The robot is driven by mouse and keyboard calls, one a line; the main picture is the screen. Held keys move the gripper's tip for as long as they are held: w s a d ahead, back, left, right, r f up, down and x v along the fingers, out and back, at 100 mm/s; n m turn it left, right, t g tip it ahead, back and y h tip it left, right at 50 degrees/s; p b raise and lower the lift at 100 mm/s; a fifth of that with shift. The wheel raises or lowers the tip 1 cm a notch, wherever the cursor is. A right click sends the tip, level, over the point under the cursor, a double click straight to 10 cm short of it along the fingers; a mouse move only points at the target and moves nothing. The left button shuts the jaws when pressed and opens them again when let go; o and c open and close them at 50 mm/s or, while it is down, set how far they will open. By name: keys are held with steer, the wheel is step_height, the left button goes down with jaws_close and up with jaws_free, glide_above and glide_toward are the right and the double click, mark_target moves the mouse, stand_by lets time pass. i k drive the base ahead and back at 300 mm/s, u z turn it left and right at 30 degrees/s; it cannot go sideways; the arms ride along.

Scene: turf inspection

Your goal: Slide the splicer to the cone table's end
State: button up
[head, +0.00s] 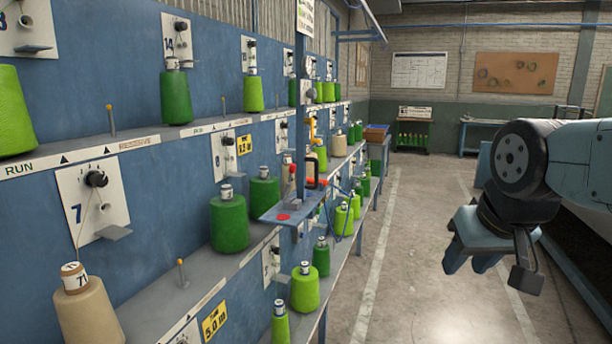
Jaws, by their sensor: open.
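What looks like the splicer (291,190) is a small grey device with a red top. It sits on a blue bracket plate (270,212) with a red round mark, fixed to an upright blue post in front of the cone rack. A blue hose hangs beside it. The cone table (225,270) seems to be the long grey lower shelf, which carries yarn cones and runs back along the blue wall. My gripper (471,265) hangs at the right over the aisle, fingers pointing down, open and empty. It is well apart from the splicer.
Green cones (229,222) and a beige cone (86,308) stand on the shelves, several close to the splicer. The concrete aisle (405,240) is clear. A dark machine edge (580,235) borders it at right.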

mark_target(301, 204)
steer(key=u, duration=0.1)
steer(key=i, duration=1)
steer(key=z, duration=0.1)
